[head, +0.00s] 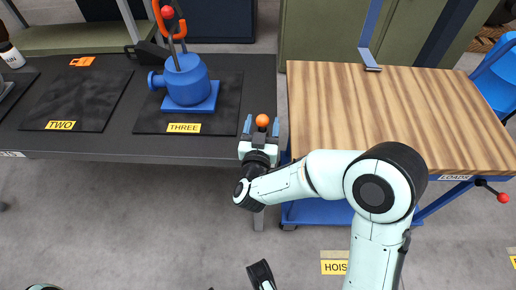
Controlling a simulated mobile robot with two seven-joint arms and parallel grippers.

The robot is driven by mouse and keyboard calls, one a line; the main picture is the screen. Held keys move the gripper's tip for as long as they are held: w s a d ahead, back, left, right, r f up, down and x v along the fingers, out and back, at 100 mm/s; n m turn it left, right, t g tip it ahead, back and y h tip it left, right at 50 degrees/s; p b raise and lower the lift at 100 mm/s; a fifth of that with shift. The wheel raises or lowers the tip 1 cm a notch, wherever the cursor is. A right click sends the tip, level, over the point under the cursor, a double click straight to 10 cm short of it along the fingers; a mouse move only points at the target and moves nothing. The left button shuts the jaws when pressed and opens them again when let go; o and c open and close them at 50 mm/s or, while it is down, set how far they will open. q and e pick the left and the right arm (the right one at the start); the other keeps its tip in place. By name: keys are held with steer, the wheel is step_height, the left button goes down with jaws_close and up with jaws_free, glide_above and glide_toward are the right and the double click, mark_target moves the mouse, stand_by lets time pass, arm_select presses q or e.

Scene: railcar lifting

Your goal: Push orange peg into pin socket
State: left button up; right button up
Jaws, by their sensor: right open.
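My right gripper (262,126) is open at the right end of the dark bench, by the gap beside the wooden-topped cart. Its two blue fingers stand apart on either side of an orange ball-shaped knob (262,120), which looks like the head of the orange peg. I cannot tell whether the fingers touch it. The peg's shaft and the pin socket are hidden or cannot be made out behind the gripper.
The dark bench (230,146) carries a blue pump-like device (186,80) on the pad labelled THREE and an empty pad labelled TWO (75,100). A small orange item (82,61) lies near it. The wooden-topped cart (400,110) is clear on top and has a red-knobbed handle (502,197).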

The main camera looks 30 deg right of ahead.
steer(key=shift+s+a, duration=0.5)
steer(key=shift+s, duration=0.05)
arm_select(q)
steer(key=shift+w+a+r+p, duration=0.1)
steer(key=shift+w+r+p, duration=0.1)
steer(key=shift+r+p, duration=0.2)
steer(key=shift+w+a+r+p, duration=0.15)
steer(key=shift+r+p, duration=0.15)
steer(key=shift+r, duration=0.15)
arm_select(e)
steer(key=v, duration=1.2)
